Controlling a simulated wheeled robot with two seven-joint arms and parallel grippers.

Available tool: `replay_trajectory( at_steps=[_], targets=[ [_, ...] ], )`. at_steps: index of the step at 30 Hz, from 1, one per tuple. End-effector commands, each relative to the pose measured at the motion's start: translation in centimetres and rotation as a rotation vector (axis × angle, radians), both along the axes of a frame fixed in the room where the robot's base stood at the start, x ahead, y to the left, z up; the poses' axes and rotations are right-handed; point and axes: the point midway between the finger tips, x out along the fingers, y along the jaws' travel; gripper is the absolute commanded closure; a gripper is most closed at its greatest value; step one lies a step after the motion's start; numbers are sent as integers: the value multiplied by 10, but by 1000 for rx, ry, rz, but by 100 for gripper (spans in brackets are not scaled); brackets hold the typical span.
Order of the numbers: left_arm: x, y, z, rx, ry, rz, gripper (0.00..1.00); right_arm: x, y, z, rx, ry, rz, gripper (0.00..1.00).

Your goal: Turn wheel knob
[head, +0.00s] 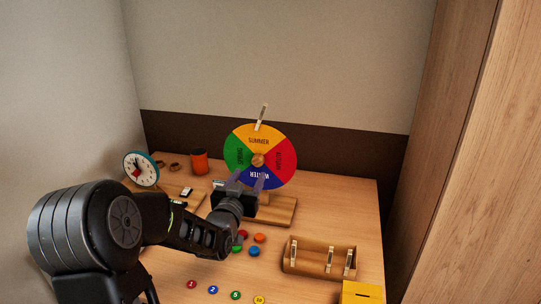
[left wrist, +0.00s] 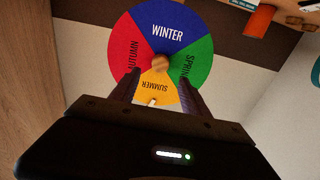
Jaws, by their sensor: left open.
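The season wheel (head: 240,143) stands upright on a wooden base (head: 283,211) at the back of the desk. Its quarters are yellow SUMMER on top, red at right, blue WINTER below and green at left. A round wooden knob (head: 258,160) sits at its centre. A pale pointer (head: 262,118) stands at its top edge. My left gripper (head: 250,181) is open in front of the wheel's lower part. In the left wrist view, the wheel (left wrist: 168,28) appears upside down and the knob (left wrist: 160,63) shows between and beyond the two fingers. No contact is visible. My right gripper is not in view.
A clock (head: 141,169) and an orange cup (head: 199,161) stand at the left. A wooden tray (head: 319,270) holding pale pieces and a yellow box (head: 362,293) are at the front right. Coloured discs lie in front of the wheel. Desk right of the wheel is clear.

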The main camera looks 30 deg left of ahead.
Motion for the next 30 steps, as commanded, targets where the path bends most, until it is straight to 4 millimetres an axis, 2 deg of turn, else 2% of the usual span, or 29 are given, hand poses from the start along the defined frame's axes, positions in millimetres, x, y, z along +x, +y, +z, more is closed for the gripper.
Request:
replay_trajectory(
  at_steps=[14,30],
  targets=[
    [5,2,0,0,1,0,46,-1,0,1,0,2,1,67],
    [70,24,0,-1,2,0,46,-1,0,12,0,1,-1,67]
  ],
)
